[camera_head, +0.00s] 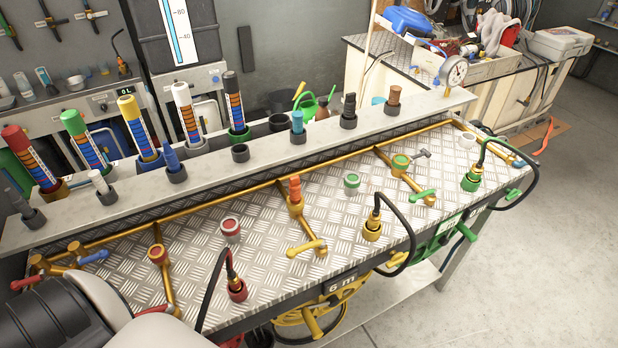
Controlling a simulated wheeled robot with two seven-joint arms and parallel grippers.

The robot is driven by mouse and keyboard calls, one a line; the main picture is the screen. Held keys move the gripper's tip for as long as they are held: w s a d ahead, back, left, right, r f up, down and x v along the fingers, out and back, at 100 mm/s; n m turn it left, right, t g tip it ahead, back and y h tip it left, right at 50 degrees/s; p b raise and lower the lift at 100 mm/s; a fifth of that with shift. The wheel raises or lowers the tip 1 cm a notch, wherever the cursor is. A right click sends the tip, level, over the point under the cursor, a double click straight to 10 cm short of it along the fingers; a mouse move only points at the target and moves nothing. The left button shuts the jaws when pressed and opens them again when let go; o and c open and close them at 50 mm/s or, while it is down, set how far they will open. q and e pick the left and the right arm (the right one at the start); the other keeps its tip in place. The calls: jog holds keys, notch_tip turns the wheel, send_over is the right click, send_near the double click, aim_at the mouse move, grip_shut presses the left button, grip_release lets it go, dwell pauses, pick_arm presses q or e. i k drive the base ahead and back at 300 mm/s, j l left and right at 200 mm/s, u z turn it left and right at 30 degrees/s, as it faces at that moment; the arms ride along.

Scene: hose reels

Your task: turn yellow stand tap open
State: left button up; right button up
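A tap with a yellow handle (305,247) sits at the near end of a brass branch pipe (307,228) on the checkered metal bench top (260,260). Its handle lies crosswise to that pipe. An orange-red ribbed fitting (295,189) stands on the same branch, farther back. A yellow hose connector (372,228) with a black hose stands to the right of the tap. Dark and pale parts, probably my arm, fill the lower left corner. Neither gripper shows, and nothing touches the yellow handle.
Other taps have green (423,195), blue (94,257) and red (26,283) handles. A red connector (237,289) with a black hose stands at the front edge. A raised rail (270,158) holds several coloured tubes behind. A yellow reel (312,322) hangs below the bench.

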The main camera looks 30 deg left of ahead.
aim_at(292, 252)
jog(key=u, duration=0.95)
